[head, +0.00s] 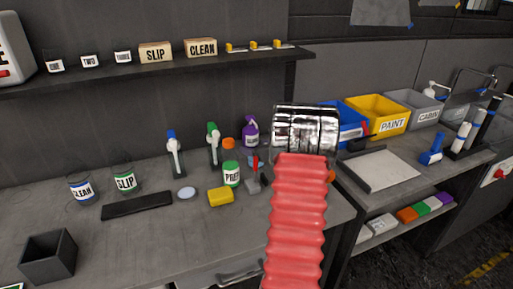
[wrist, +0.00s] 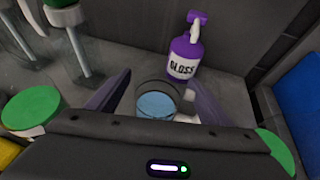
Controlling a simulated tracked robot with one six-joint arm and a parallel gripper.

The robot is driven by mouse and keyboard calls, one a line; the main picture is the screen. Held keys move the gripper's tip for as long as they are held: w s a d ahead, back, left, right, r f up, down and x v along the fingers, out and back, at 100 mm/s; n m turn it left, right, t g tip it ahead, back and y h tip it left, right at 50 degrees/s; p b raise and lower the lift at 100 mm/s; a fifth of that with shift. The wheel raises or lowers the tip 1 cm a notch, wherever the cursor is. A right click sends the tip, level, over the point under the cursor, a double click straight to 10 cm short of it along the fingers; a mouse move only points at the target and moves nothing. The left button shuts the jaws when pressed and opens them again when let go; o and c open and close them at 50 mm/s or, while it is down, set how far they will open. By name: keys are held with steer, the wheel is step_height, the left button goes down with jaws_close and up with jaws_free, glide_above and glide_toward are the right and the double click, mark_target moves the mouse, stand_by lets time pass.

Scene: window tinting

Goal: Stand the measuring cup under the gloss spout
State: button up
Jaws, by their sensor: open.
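The gloss bottle (wrist: 184,68) is purple with a white label and a purple spout head (wrist: 197,18). It stands upright near the wall in the wrist view and also shows in the head view (head: 251,132). The measuring cup (wrist: 157,103) looks clear with pale blue inside. It is just in front of the bottle, toward my wrist; I cannot tell whether it is directly below the spout. My gripper (wrist: 157,88) is open, with one finger on either side of the cup; contact is unclear.
Two dispensers (head: 175,155) (head: 213,145), the PREP jar (head: 231,176) and a yellow block (head: 220,197) stand left of my arm. CLEAN (head: 82,190) and SLIP (head: 124,181) jars are farther left. A blue bin (head: 352,130) is to the right. The bench's front left has bare room.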

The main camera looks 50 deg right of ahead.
steer(key=shift+s+a+r, duration=0.1)
steer(key=shift+s+r, duration=0.15)
steer(key=shift+s, duration=0.05)
steer(key=v, duration=1.1)
steer(key=shift+s, duration=0.1)
stand_by(0.6)
